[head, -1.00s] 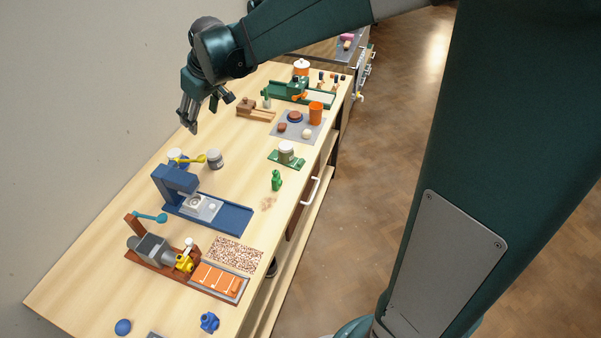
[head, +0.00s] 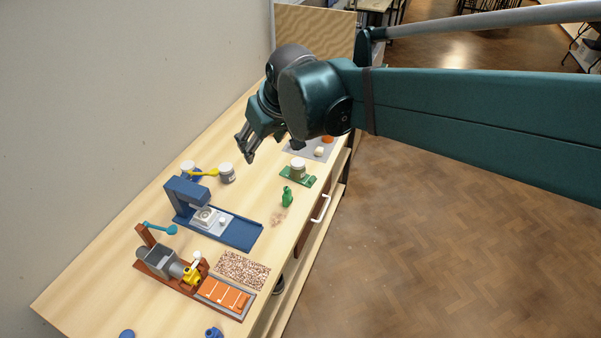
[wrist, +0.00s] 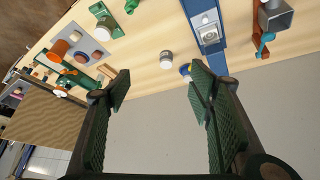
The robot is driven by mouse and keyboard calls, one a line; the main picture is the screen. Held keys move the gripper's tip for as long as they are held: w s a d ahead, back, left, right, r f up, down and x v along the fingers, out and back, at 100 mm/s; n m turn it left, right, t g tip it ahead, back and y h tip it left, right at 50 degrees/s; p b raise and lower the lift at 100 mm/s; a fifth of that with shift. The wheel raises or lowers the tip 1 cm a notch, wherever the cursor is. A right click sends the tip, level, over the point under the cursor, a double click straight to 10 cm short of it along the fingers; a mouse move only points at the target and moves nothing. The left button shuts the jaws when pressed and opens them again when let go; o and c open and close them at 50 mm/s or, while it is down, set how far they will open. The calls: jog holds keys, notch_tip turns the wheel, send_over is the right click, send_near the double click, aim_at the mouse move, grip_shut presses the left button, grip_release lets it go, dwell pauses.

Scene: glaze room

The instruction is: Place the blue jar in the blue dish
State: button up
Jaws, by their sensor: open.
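A small jar (head: 188,167) with a white top and blue below stands near the wall side of the table, partly hidden behind a yellow spoon-like piece (head: 204,173). A blue round thing (head: 127,333), possibly the blue dish, is cut off by the bottom edge of the head view. A small blue knobbed object (head: 213,332) is beside it, also cut off. My gripper (head: 246,147) is open and empty, above the table beyond the jars. In the wrist view its fingers (wrist: 160,88) are spread apart, with the blue and yellow items (wrist: 185,69) close to one fingertip.
A grey jar with a white lid (head: 227,173) stands right of the spoon. A blue press-like stand (head: 185,194), a brown grinder-like device (head: 163,262), a green figure (head: 287,196) and a lidded jar on a green base (head: 298,169) stand around. Bare wood lies along the wall side.

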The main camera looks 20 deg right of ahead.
jog(key=s+d+f+m, duration=0.1)
jog(key=s+d+f, duration=0.1)
jog(key=s, duration=0.6)
jog(key=s+d+f+m+t+h, duration=0.1)
jog(key=s+d, duration=0.3)
jog(key=s, duration=0.5)
jog(key=shift+d+f+m, duration=0.25)
jog(key=shift+f+m, duration=0.25)
jog(key=shift+f, duration=0.1)
jog(key=shift+f, duration=0.1)
notch_tip(320, 180, down, 6)
jog(key=b, duration=0.6)
jog(key=shift+f+b, duration=0.15)
jog(key=shift+b, duration=0.15)
